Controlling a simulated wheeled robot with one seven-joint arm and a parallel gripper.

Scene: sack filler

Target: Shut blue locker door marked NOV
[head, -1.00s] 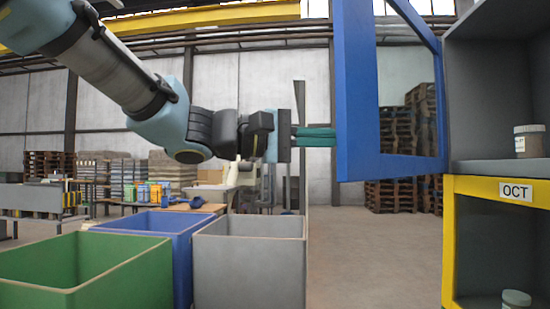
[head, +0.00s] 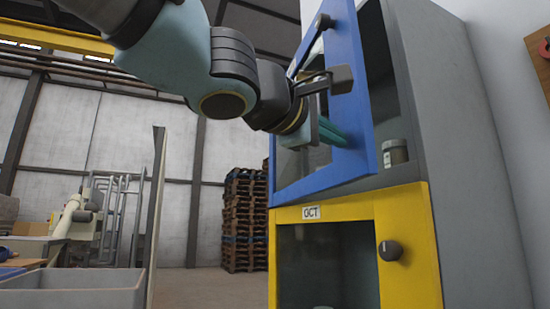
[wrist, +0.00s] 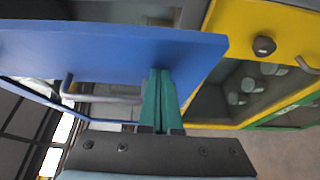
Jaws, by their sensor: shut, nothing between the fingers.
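The blue locker door (head: 362,120), a frame around a window, stands partly open on the upper compartment of the locker. No NOV mark is readable on it. My gripper (head: 334,135) is shut and empty, with its green fingers at the lower part of the blue frame. In the wrist view the fingertips (wrist: 160,75) meet the lower edge of the blue door (wrist: 95,50) or lie just before it; I cannot tell if they touch. My wrist hides part of the door's window. A jar (head: 395,152) shows in the compartment through the gap.
Below is a yellow door (head: 408,220) marked OCT, with a dark knob (head: 390,250). The locker's grey side (head: 460,150) is at right. Stacked pallets (head: 243,220) stand far behind. A grey bin (head: 75,290) is at lower left, with open floor beside it.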

